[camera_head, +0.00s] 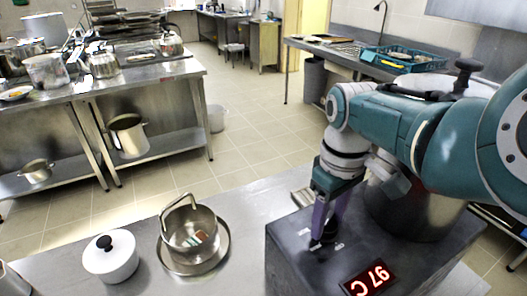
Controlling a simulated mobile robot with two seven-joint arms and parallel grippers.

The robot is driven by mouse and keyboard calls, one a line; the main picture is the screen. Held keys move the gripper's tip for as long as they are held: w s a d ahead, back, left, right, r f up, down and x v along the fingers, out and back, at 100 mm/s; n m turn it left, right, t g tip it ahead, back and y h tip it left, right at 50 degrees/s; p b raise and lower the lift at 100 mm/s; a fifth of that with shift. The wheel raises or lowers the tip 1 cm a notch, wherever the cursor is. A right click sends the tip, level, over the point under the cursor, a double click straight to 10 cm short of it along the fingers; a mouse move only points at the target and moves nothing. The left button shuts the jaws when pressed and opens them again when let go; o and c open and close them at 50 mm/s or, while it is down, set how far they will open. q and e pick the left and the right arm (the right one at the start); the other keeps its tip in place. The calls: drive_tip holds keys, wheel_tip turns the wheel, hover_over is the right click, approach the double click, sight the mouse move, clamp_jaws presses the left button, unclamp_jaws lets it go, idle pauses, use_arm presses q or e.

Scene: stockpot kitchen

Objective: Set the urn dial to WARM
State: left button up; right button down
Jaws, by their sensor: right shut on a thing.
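The urn stands at the lower right, with a dark grey box-like base (289,262) and a steel vessel (425,222) partly hidden behind my right arm. A small black dial (316,243) sits on the top of the base, with small pale marks around it. My right gripper (325,232) points down with its purple fingers shut on the dial. The fingers cover much of the dial, and its pointer and the label words cannot be read. My left gripper is out of view.
On the steel counter (253,200) left of the urn stand a steel pot with a tall handle (190,235) on a round tray and a white lidded pot (110,258). Steel tables with cookware are farther back left. A blue crate (405,62) sits back right.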

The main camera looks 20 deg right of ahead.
sight(329, 218)
drive_tip(key=shift+c, duration=1.4)
unclamp_jaws()
drive_tip(key=shift+r, duration=0.4)
wheel_tip(329, 218, up, 8)
drive_tip(key=p, duration=0.3)
drive_tip(key=shift+r, duration=0.6)
